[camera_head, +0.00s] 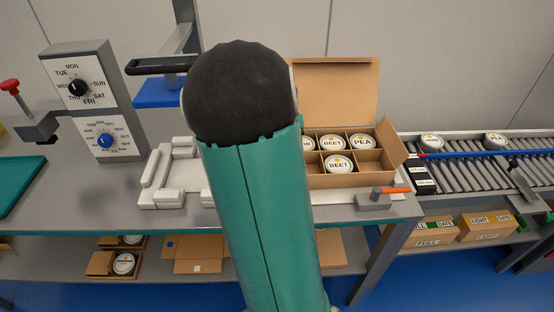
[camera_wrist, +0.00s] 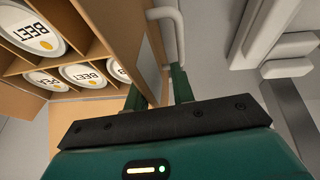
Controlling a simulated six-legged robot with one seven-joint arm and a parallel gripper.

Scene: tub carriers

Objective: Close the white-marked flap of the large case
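The large case (camera_head: 340,181) is a brown cardboard box on the bench, open on top, with dividers and white-lidded tubs marked BEET and PEA. Its back flap (camera_head: 335,92) stands up and its right flap (camera_head: 392,144) leans outward. My arm hides the case's left side in the head view. In the wrist view the case wall or flap (camera_wrist: 116,28) stands left of my gripper (camera_wrist: 159,92). A pale grey strip shows between the two parted green fingers. I cannot tell whether it is the white-marked flap, or whether the fingers touch it.
White padded fixture blocks (camera_head: 163,182) stand left of the case. An orange-handled clamp (camera_head: 375,199) sits at its front right. A roller conveyor (camera_head: 480,162) lies to the right, and a grey dial panel (camera_head: 92,100) to the left.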

